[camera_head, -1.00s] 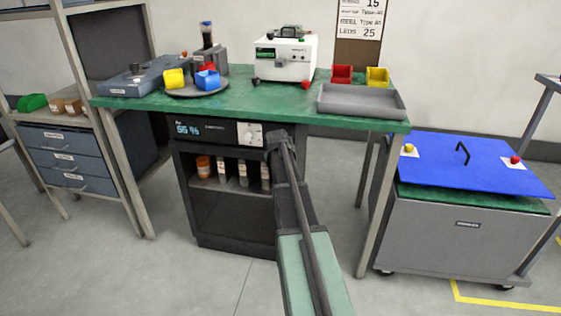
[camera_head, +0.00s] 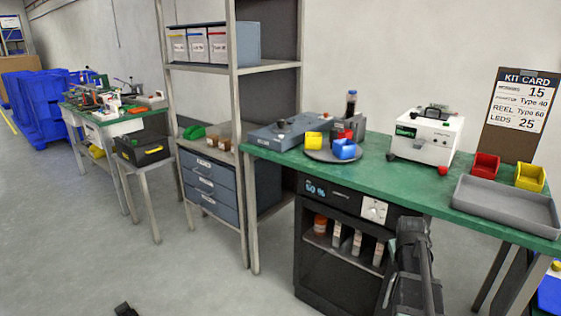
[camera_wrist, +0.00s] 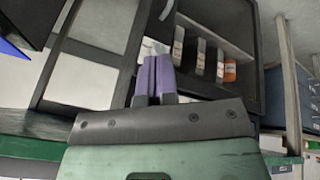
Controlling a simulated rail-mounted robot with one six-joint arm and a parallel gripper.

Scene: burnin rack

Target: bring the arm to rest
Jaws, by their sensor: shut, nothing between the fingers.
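My gripper (camera_wrist: 154,77) shows in the wrist view as two purple-grey fingers lying together, shut and empty. The fingers appear apart from the cabinet and bottles. In the head view my arm rises from the bottom edge in front of the same dark cabinet (camera_head: 322,278), and I cannot make out the fingers there.
A green bench (camera_head: 375,170) carries a white machine (camera_head: 425,138), a grey tray (camera_head: 506,205) and small coloured bins. A shelf rack (camera_head: 240,100) with drawers stands left of it. Another bench and blue crates (camera_head: 35,100) are far left.

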